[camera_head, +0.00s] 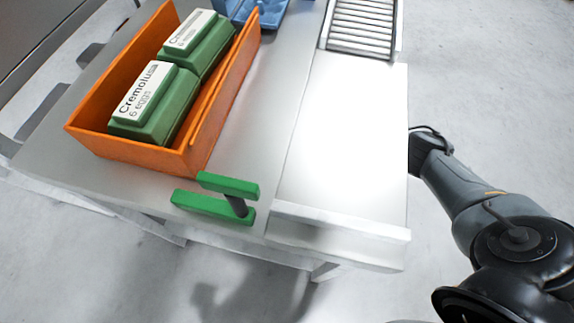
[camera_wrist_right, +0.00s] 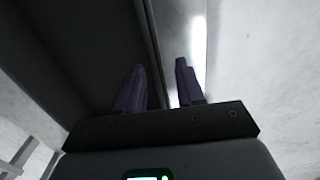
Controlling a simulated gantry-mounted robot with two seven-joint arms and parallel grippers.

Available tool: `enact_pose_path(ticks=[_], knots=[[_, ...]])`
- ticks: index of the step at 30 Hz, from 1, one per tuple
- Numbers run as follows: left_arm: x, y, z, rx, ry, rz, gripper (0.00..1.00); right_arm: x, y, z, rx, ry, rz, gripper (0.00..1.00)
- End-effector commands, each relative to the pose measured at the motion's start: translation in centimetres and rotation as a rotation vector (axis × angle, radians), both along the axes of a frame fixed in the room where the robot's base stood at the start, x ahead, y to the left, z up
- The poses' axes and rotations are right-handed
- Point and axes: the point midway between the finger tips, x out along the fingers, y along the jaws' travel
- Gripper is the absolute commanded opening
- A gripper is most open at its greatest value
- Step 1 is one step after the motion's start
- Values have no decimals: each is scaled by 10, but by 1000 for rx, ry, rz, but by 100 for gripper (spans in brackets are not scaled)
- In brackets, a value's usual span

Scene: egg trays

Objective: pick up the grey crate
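I cannot make out a grey crate for certain in either view. A large dark grey panel (camera_wrist_right: 90,50) fills the upper left of the right wrist view, and I cannot tell what it belongs to. My right gripper (camera_wrist_right: 159,82) shows there with its two purple fingers apart and nothing visible between them. In the head view my right arm comes in from the right and its dark end is beside the table's right edge; the fingers are not visible there. My left gripper is not in view.
An orange crate (camera_head: 125,151) with green egg cartons (camera_head: 160,103) stands on the table (camera_head: 243,135). A blue crate (camera_head: 270,14) is partly visible behind it. A green bracket (camera_head: 213,207) sits by the front edge. A roller conveyor (camera_head: 362,25) lies beyond the clear white surface (camera_head: 345,140).

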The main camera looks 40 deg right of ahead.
Motion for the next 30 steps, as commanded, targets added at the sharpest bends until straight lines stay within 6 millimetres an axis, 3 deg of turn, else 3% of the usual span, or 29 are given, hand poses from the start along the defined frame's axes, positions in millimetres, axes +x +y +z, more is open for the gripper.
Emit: enact_pose_path(ticks=[11, 21, 28, 30], knots=[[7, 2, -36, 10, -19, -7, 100, 0, 1, -52, 1, 1, 0, 38], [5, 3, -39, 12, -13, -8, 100, 0, 1, -56, 1, -1, 0, 38], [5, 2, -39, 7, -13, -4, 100, 0, 1, -56, 1, -1, 0, 4], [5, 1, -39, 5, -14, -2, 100, 0, 1, -56, 1, -1, 0, 0]])
